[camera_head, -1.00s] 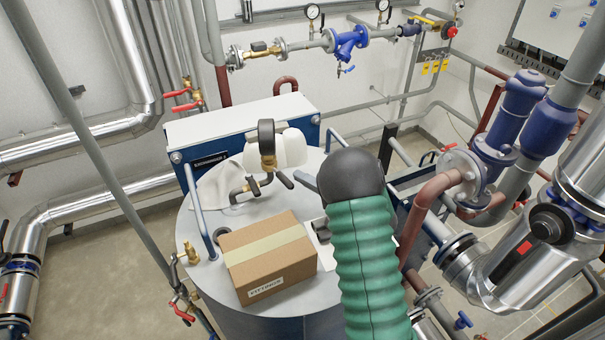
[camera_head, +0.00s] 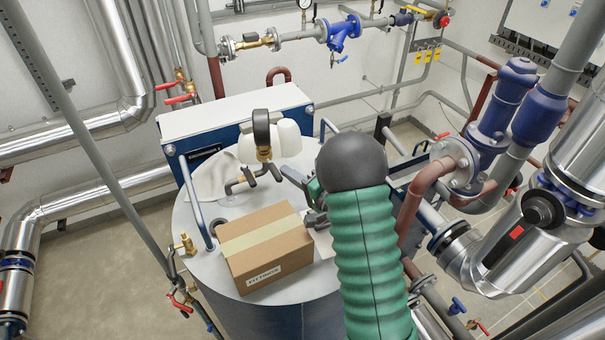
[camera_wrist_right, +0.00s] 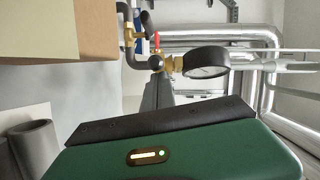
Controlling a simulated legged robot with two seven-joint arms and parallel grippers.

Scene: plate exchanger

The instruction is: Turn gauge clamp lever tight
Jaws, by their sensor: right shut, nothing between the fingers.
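The round black-rimmed gauge (camera_head: 261,128) stands on a brass fitting (camera_head: 264,154) above the tank top, with dark handles (camera_head: 274,171) at its base. In the right wrist view the gauge (camera_wrist_right: 207,62) shows its pale dial, beside a brass fitting (camera_wrist_right: 170,64) and a small red lever (camera_wrist_right: 157,41). I cannot tell which handle is the clamp lever. My right gripper (camera_head: 285,171) is shut and empty, its tips close to the handles at the gauge base. Contact is unclear. Its dark fingers (camera_wrist_right: 157,84) point at the fitting. My left gripper is out of view.
A cardboard box (camera_head: 265,248) sits on the tank top (camera_head: 204,270) in front of the gauge. A white container (camera_head: 288,140) stands behind the gauge, with a pale cloth (camera_head: 207,183) to the left. A blue rail (camera_head: 195,200) edges the tank's left side.

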